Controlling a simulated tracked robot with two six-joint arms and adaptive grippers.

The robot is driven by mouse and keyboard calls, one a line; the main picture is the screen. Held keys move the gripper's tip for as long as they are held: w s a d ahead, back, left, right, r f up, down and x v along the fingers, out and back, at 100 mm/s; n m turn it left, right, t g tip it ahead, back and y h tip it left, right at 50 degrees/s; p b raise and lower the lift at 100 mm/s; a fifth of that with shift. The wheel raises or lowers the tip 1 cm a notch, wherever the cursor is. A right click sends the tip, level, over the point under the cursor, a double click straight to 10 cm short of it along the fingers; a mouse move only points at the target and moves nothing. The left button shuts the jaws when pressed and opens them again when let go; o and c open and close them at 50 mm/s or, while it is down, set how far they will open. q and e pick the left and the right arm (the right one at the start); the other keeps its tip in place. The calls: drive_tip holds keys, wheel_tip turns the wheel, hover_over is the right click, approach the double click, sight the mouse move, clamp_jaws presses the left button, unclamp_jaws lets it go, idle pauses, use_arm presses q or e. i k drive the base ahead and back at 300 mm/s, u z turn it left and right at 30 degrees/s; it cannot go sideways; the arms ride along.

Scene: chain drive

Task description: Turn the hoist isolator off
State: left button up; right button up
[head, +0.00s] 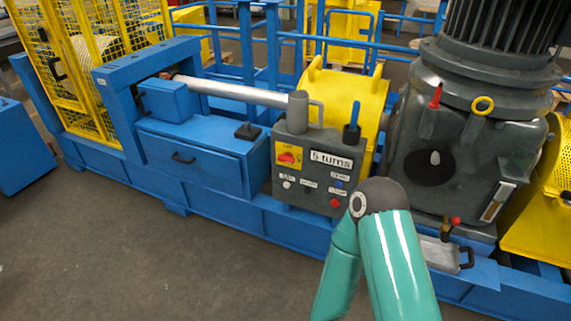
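A dark grey control box (318,178) stands on the blue machine frame near the middle of the head view. On its upper left face is a yellow plate with a red rotary switch (288,157), which looks like the isolator; its small lettering and exact knob position are too small to read. A white label (331,161) beside it reads "5 turns". Below are a blue button (339,184), a red button (335,203) and a white button (287,185). A teal arm of mine rises from the bottom, its dark joint right of and below the box. Neither gripper shows.
A silver shaft (235,92) runs to the left behind the box. A yellow mesh guard (82,70) stands at the left, a large grey motor and gearbox (465,130) at the right. A red-knobbed lever (452,225) sits low right. Grey floor (110,255) in front is clear.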

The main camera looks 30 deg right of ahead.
sight(287, 158)
drive_tip(key=z, duration=0.05)
drive_tip(key=i, duration=0.9)
drive_tip(key=u, duration=0.05)
